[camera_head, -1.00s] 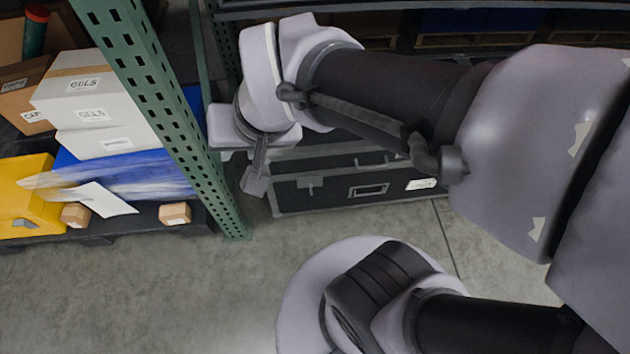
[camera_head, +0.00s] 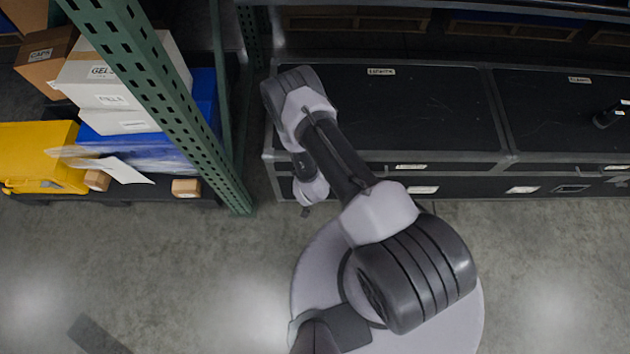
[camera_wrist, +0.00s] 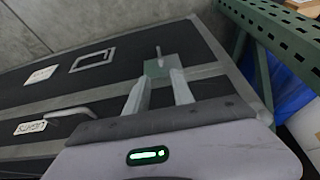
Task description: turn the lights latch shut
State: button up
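A black case (camera_head: 455,187) with grey metal edges stands on the floor, and its front also shows in the wrist view (camera_wrist: 60,95). In the wrist view a small metal latch plate (camera_wrist: 156,68) with a thin lever (camera_wrist: 158,52) sits on the front near the case's corner. My gripper (camera_wrist: 157,84) is open and empty, its two fingers apart just short of the plate; I cannot tell if they touch it. A white label (camera_wrist: 38,125) on the case has small, upside-down lettering. In the head view my arm hides the latch, and the fingertips are hard to make out.
A green rack post (camera_head: 165,110) stands left of the case, close to my arm. Beyond it are white boxes (camera_head: 120,85) and a yellow bin (camera_head: 45,155). A recessed handle (camera_wrist: 92,60) is on the case front. The floor in front (camera_head: 540,260) is clear.

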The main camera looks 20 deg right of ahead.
jog(key=b+x, duration=0.6)
jog(key=x, duration=0.8)
jog(key=shift+f, duration=0.3)
grip_shut()
